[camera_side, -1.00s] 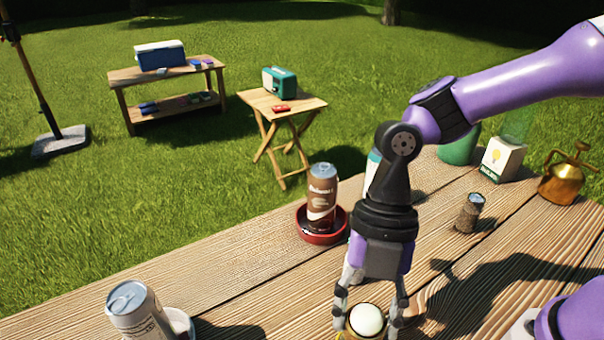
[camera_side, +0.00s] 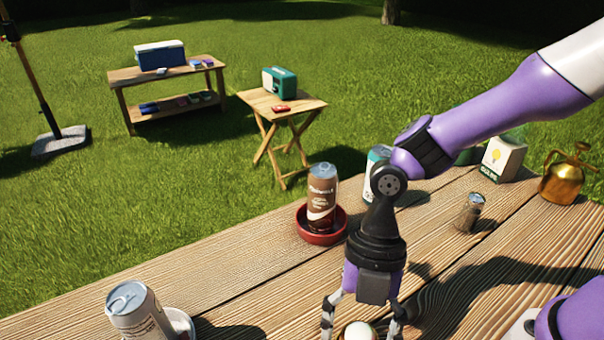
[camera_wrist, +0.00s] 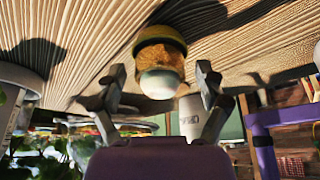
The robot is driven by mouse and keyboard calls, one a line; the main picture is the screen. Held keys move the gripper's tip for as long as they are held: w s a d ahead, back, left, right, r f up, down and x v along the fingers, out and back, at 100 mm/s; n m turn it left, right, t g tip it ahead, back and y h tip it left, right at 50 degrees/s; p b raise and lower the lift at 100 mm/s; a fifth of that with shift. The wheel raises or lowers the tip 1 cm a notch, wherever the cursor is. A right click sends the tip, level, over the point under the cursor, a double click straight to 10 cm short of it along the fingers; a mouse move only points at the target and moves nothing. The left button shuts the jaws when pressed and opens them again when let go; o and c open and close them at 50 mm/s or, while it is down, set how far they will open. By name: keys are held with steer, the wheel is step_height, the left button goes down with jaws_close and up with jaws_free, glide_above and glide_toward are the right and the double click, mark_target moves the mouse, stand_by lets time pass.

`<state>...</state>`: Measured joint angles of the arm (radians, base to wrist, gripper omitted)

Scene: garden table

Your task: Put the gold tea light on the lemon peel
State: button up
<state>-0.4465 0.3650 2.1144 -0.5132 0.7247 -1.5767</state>
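In the wrist view, a gold-brown rough body (camera_wrist: 158,62) with a pale rounded top (camera_wrist: 160,84) appears to be the gold tea light. It sits against a yellow, rim-like piece (camera_wrist: 160,36) that appears to be the lemon peel on the table. In the side view, only a pale top (camera_side: 359,332) shows at the bottom edge; the rest is cut off. My gripper (camera_side: 362,326) points down with one finger on each side of it. In the wrist view the fingers stand apart, with visible gaps beside the tea light.
On the wooden table (camera_side: 240,268), a brown can (camera_side: 321,198) stands in a red dish (camera_side: 319,238) behind my gripper. A silver can (camera_side: 138,310) is at left. A small jar (camera_side: 469,212), white carton (camera_side: 503,158) and brass mister (camera_side: 565,176) are at right.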

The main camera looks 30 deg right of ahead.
steer(key=shift+r, duration=0.1)
steer(key=shift+r, duration=0.35)
steer(key=v, duration=1.1)
steer(key=s+d+r+m+t+h, duration=0.1)
steer(key=d+r+m+t+h, duration=0.2)
steer(key=d+m+t, duration=0.5)
steer(key=d+m, duration=0.8)
steer(key=m, duration=1.1)
steer(key=shift+d+r+t, duration=0.15)
steer(key=shift+d+t, duration=0.1)
steer(key=shift+t, duration=0.15)
